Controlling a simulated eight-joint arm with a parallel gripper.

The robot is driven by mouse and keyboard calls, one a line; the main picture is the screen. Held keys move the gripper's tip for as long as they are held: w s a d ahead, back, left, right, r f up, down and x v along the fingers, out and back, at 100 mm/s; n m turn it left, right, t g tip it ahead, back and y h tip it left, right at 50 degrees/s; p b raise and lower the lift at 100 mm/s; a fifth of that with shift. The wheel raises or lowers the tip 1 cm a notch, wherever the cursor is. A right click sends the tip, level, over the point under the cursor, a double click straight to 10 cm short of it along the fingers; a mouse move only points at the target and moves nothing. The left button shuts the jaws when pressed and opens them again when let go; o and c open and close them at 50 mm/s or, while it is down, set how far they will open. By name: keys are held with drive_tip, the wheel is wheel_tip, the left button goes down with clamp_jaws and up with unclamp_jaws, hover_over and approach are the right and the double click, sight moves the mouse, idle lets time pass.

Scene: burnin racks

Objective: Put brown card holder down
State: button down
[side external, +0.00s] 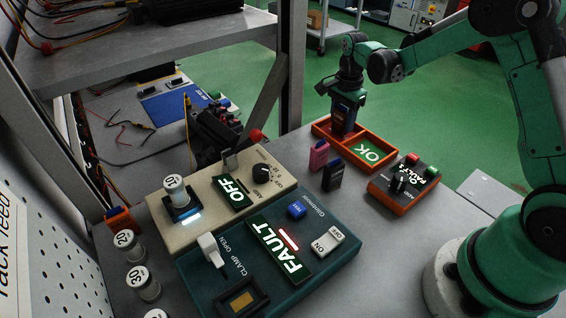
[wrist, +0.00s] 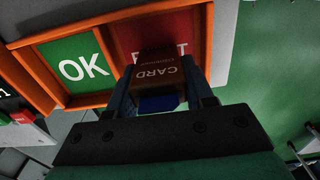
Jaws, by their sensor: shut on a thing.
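The brown card holder (wrist: 155,76), with "CARD" on its face and a blue end, is between the fingers of my gripper (wrist: 160,88) in the wrist view. My gripper is shut on it. It is over the red compartment (wrist: 186,26) of the orange tray (wrist: 103,17), partly covering the lettering there. Whether it touches the floor cannot be told. In the side view my gripper (side external: 346,112) points down into the left compartment of the orange tray (side external: 384,166); the holder is mostly hidden by the fingers there.
The tray's green OK compartment (side external: 369,150) is empty. A pink card holder (side external: 319,155) and a black one (side external: 332,176) stand in front of the tray. An orange-and-black control box (side external: 402,184) is at the right. The teal FAULT console (side external: 335,258) and beige console (side external: 222,182) are at the left.

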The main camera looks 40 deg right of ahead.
drive_tip(key=shift+f, duration=0.1)
drive_tip(key=c, duration=0.6)
unclamp_jaws()
